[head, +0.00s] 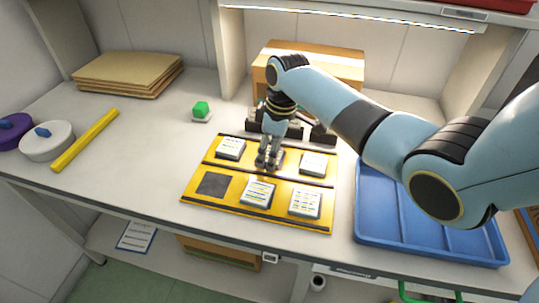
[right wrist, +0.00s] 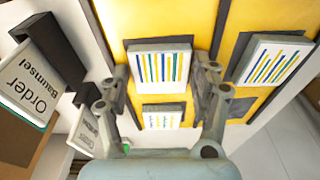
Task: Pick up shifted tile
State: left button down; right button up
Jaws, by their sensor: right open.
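A yellow board (head: 236,170) lies on the counter with two rows of white tiles marked with coloured lines. Its front-left place is an empty dark square (head: 213,184). The back row has a left tile (head: 231,148) and a right tile (head: 313,163); the front row has a middle tile (head: 258,191) and a right tile (head: 305,202). My right gripper (head: 268,158) is over the back-middle place and mostly hides the tile there. In the right wrist view a striped tile (right wrist: 160,67) shows between the open fingers (right wrist: 162,85). My left gripper is out of view.
Dark holders with cards (right wrist: 25,85) stand close behind the board. A blue tray (head: 400,225) is at the right, under my right arm.

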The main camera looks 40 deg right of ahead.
jog(key=c, duration=0.9)
